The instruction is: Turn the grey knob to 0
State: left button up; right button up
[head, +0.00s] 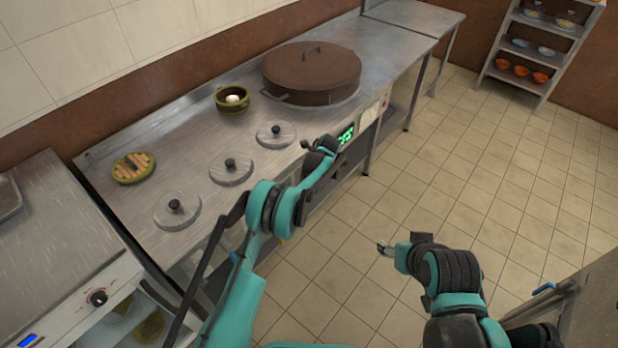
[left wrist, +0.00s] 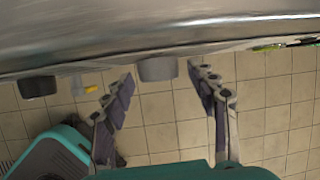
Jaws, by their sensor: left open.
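The grey knob (left wrist: 157,68) sits on the front of the steel counter in the left wrist view. My left gripper (left wrist: 163,73) is open, with one finger on each side of the knob in that view. The fingertips look close to the knob, but I cannot tell whether they touch it. In the head view my left gripper (head: 312,146) is at the counter's front edge, and the knob is hidden there. The knob's marks are not readable. My right gripper (head: 385,249) hangs over the floor, and its jaw opening is unclear.
A dark knob (left wrist: 37,87) and a yellow part (left wrist: 91,89) are left of the grey knob. A green display (head: 346,134) is beside my left gripper.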

pick_arm(q)
jog(key=c, duration=1.2)
jog(key=shift+o, duration=0.2)
jog(key=shift+s+a+f+n+t+h, duration=0.15)
jog(key=shift+n+t+h, duration=0.25)
jog(key=shift+t+h, duration=0.75)
jog(key=shift+s+a+r+n+t+h, duration=0.1)
jog(key=shift+n+t+h, duration=0.45)
jog(key=shift+t, duration=1)
jog(key=shift+f, duration=0.1)
